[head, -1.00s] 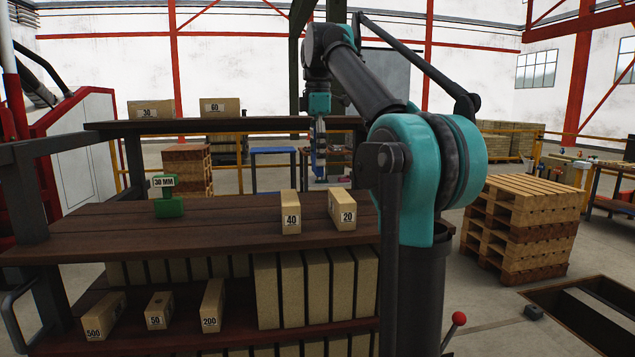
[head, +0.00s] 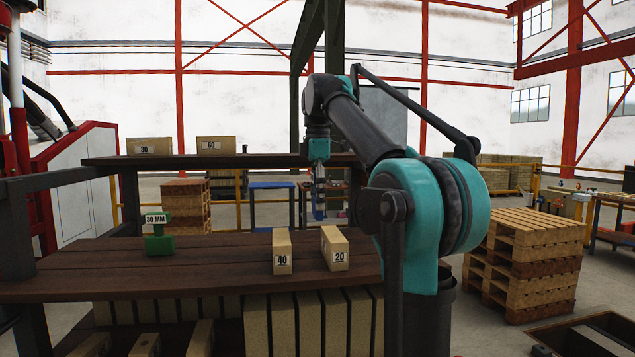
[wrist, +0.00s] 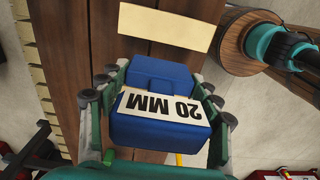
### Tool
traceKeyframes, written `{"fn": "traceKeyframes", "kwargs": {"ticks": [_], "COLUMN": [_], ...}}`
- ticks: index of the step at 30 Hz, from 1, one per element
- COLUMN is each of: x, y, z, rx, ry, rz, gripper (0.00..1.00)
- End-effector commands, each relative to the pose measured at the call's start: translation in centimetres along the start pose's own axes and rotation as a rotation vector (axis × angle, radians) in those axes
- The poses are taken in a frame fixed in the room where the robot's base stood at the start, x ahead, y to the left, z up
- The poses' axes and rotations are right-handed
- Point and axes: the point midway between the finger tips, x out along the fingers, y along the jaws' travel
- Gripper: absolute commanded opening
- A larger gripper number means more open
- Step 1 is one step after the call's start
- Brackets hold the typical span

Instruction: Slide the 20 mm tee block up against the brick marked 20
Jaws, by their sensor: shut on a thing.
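The blue tee block, labelled 20 MM (wrist: 160,112), is between the fingers of my gripper (wrist: 155,92), which is shut on it. In the head view my gripper (head: 319,190) hangs beyond the bricks at the back of the wooden shelf. The brick marked 20 (head: 335,249) stands on this shelf near my arm. In the wrist view a pale brick top (wrist: 165,27) lies above the block, with a small gap showing between them. Its number is hidden there; it appears to be the 20 brick.
The brick marked 40 (head: 282,252) stands left of the 20 brick. A green 30 MM block (head: 159,242) stands farther left on the shelf (head: 215,265). A higher shelf with bricks 30 (head: 150,146) and 60 (head: 216,146) is behind. Shelf boards between are clear.

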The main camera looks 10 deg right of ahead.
Motion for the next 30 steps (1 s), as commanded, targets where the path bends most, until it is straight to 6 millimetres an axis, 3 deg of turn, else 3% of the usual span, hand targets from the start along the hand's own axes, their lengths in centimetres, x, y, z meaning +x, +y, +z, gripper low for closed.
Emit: {"fn": "traceKeyframes", "kwargs": {"ticks": [4, 17, 30], "x": [1.0, 1.4, 5.0], "y": [-0.1, -0.1, -0.1], "z": [0.0, 0.0, 0.0], "rx": [0.002, 0.002, 0.002], "ry": [0.000, 0.000, 0.000], "rz": [0.000, 0.000, 0.000], "gripper": [0.34, 0.34, 0.34]}}
